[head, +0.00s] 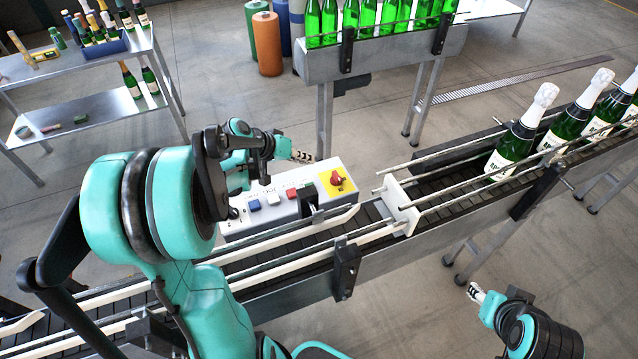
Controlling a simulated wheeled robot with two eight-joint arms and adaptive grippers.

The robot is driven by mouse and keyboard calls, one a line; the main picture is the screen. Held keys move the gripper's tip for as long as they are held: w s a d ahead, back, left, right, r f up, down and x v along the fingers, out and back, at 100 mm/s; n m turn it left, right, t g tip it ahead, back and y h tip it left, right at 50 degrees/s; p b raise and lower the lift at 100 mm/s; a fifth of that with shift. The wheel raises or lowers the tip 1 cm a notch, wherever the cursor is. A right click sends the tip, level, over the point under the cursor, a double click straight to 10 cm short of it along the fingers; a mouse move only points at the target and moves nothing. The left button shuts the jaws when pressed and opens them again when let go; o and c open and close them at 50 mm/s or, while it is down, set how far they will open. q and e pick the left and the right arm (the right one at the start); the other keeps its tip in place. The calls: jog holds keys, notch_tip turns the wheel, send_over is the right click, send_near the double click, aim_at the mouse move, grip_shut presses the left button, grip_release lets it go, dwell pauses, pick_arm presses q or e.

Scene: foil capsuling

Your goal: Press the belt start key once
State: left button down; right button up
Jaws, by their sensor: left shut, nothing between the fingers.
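A white control box (300,212) stands beside the belt in the middle of the head view. It carries a blue key (255,205), a white key (273,198), a red key (292,193) and a red knob on a yellow panel (337,180). The labels are too small to read, so I cannot tell which key is the belt start. My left gripper (304,157) is shut and empty, above and beyond the box, apart from the keys. My arm hides the box's left end. My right gripper (475,292) is at lower right, away from the box; its finger opening is unclear.
The conveyor belt (375,212) runs diagonally past the box, with rails along it. White-capped bottles (513,140) stand on its right part. Green bottles (367,18) stand on a raised line behind. A shelf table (95,55) is at upper left. Floor at lower right is clear.

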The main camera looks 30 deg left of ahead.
pick_arm(q)
jog(key=shift+w+f, duration=0.35)
pick_arm(e)
jog(key=shift+w+f, duration=0.35)
pick_arm(q)
jog(key=shift+f, duration=0.1)
notch_tip(320, 180, down, 9)
jog(key=b, duration=0.7)
jog(key=shift+r, duration=0.2)
pick_arm(e)
notch_tip(320, 180, down, 7)
dwell(0.4)
pick_arm(q)
jog(key=shift+f+b, duration=0.45)
jog(key=shift+b, duration=0.05)
pick_arm(e)
jog(key=shift+f, duration=0.4)
